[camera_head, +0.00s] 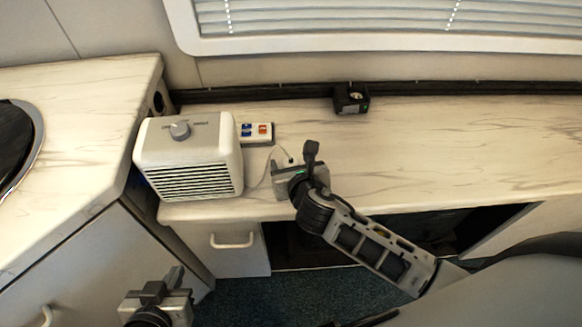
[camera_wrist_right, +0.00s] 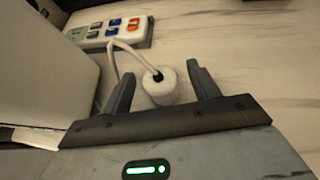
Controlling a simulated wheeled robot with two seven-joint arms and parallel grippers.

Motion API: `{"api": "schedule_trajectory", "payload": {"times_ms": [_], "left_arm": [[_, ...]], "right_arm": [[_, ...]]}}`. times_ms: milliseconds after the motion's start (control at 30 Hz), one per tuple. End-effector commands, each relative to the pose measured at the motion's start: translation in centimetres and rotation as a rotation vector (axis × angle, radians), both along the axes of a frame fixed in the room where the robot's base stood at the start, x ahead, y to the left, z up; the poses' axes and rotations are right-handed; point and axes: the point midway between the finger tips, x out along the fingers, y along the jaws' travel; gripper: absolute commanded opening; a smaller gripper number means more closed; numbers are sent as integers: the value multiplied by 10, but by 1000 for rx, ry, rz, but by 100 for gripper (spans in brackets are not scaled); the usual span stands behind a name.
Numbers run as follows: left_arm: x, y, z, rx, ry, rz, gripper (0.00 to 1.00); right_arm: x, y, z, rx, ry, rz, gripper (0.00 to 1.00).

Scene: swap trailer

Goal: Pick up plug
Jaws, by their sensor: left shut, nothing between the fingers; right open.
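The white plug (camera_wrist_right: 160,88) lies on the marble-patterned counter, with a dark spot at its end and a white cord attached. In the right wrist view it sits between the two fingers of my right gripper (camera_wrist_right: 160,90), which is open. In the head view the plug is mostly hidden by my right gripper (camera_head: 293,162), and its cord (camera_head: 266,168) shows to the left. My left gripper (camera_head: 165,283) is shut and empty, low over the floor in front of the cabinet.
A white heater-like box (camera_head: 188,157) with a knob stands left of the plug. A power strip (camera_head: 257,132) with coloured switches lies behind it, and shows in the right wrist view (camera_wrist_right: 112,33). A small black device (camera_head: 350,98) stands at the back wall. The counter's right side is clear.

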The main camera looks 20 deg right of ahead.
Motion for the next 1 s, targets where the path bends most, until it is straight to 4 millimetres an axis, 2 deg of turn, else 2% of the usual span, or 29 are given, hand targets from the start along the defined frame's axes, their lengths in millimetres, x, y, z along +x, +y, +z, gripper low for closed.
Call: {"api": "schedule_trajectory", "payload": {"times_ms": [100, 200, 433, 600, 1000], "left_arm": [[0, 0, -4, 2, 4, -2, 0], [0, 0, -4, 3, 4, -4, 0], [2, 0, -2, 3, -2, -6, 0], [3, 0, -1, 2, -6, -6, 0], [3, 0, 4, 1, -10, -6, 0]], "right_arm": [[15, 0, -9, 0, 0, -1, 60], [21, -1, -12, 0, 0, 1, 60], [21, -1, -12, 0, 0, 1, 60], [21, -1, -12, 0, 0, 1, 13], [21, -1, -8, 0, 0, 1, 12]]}}
